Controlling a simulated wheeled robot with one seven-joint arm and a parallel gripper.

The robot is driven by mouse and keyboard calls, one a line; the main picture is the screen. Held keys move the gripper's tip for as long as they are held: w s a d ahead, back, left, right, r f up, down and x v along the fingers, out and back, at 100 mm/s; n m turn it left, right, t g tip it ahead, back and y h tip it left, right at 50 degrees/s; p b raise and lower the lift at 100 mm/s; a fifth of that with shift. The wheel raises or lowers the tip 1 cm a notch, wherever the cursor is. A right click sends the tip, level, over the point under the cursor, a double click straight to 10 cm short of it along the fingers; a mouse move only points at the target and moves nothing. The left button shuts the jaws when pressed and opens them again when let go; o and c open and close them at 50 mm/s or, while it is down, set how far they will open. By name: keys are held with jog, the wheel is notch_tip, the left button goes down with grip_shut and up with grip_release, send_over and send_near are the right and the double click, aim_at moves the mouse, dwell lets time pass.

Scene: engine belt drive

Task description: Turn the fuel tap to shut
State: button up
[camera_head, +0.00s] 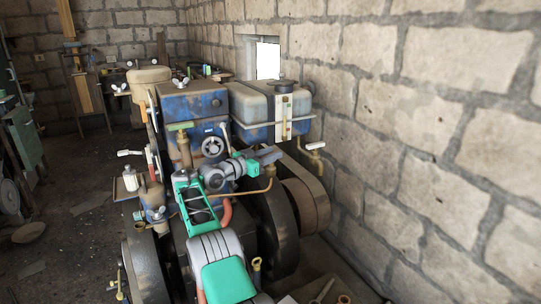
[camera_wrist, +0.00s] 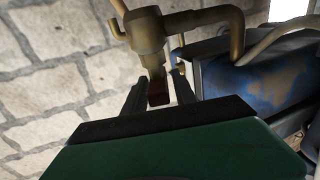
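In the wrist view, the brass tap body (camera_wrist: 147,32) hangs at top centre, with a brass pipe bending off it to the right. A short dark red handle end (camera_wrist: 158,94) points down from it. My gripper (camera_wrist: 158,82) is open, with its two dark fingers on either side of the handle; small gaps seem to show, and contact is not clear. In the head view, my gripper (camera_head: 268,154) is in front of the fuel tank (camera_head: 255,108), by a thin brass pipe (camera_head: 267,182). The tap is mostly hidden there.
The rusty blue engine housing (camera_head: 190,105) and a dark flywheel (camera_head: 278,225) are close to my arm. A brass fitting with a pale lever (camera_head: 316,147) sticks out right of the tank. The stone wall (camera_head: 420,150) bounds the right side; floor at left is open.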

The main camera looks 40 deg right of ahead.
jog(key=shift+o, duration=0.6)
jog(key=shift+a, duration=0.15)
jog(key=shift+w+a, duration=0.1)
jog(key=shift+a, duration=0.2)
jog(key=a+b, duration=0.1)
jog(key=a, duration=0.6)
jog(key=shift+w+b, duration=0.15)
jog(key=shift+b, duration=0.2)
